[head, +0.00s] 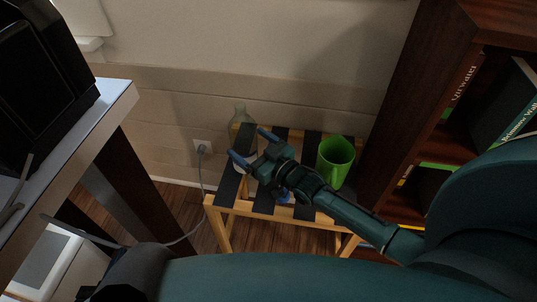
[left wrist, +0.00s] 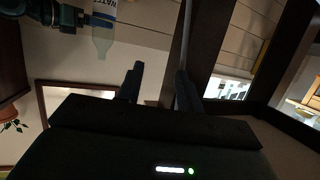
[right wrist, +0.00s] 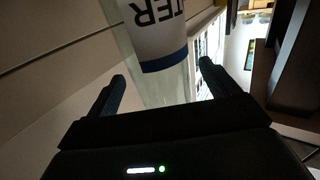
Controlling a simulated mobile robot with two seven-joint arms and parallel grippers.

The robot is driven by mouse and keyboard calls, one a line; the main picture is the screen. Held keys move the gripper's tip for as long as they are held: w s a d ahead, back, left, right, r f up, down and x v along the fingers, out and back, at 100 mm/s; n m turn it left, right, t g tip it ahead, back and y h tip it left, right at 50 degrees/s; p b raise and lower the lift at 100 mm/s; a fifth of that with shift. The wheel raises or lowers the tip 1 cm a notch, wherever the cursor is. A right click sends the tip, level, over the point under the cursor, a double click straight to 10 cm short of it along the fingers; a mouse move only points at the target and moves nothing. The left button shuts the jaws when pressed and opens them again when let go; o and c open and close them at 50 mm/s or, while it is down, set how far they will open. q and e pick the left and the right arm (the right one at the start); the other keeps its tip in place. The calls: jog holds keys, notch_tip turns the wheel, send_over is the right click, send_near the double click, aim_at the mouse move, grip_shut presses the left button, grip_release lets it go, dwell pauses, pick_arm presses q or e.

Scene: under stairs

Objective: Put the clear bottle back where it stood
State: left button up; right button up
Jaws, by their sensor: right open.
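The clear bottle (head: 241,120) stands upright at the back left of a small slatted stand (head: 262,208). Its white and blue label shows in the right wrist view (right wrist: 160,35). My right gripper (head: 249,145) is open, with its fingers around or just short of the bottle; I cannot tell whether they touch it. In the right wrist view the bottle lies between the two spread fingers. My left gripper (left wrist: 159,82) has its fingers apart with nothing between them. The bottle also shows in the left wrist view (left wrist: 103,42), beyond those fingers.
A small blue thing (head: 285,198) is partly hidden under my wrist. A dark bookcase (head: 405,110) is at the right, a white-topped table (head: 115,98) at the left. A wall closes the back.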

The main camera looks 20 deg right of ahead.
jog(key=p+v, duration=0.1)
jog(key=v, duration=0.7)
pick_arm(q)
jog(key=shift+s+a+r+n, duration=0.2)
jog(key=shift+r, duration=0.2)
jog(key=shift+s+a+r+n, duration=0.2)
jog(key=shift+r, duration=0.2)
pick_arm(e)
jog(key=s+a+r+g, duration=0.1)
jog(key=s+a+r, duration=0.1)
jog(key=s, duration=0.3)
jog(key=s+a+r+g+h, duration=0.1)
jog(key=s+a+r, duration=0.1)
jog(key=s, duration=0.3)
jog(key=s+a+r+m+h, duration=0.1)
jog(key=s+a+r, duration=0.1)
jog(key=s+r, duration=0.2)
jog(key=shift+s+a+g, duration=0.2)
jog(key=shift+s+g, duration=0.2)
jog(key=shift+s, duration=0.35)
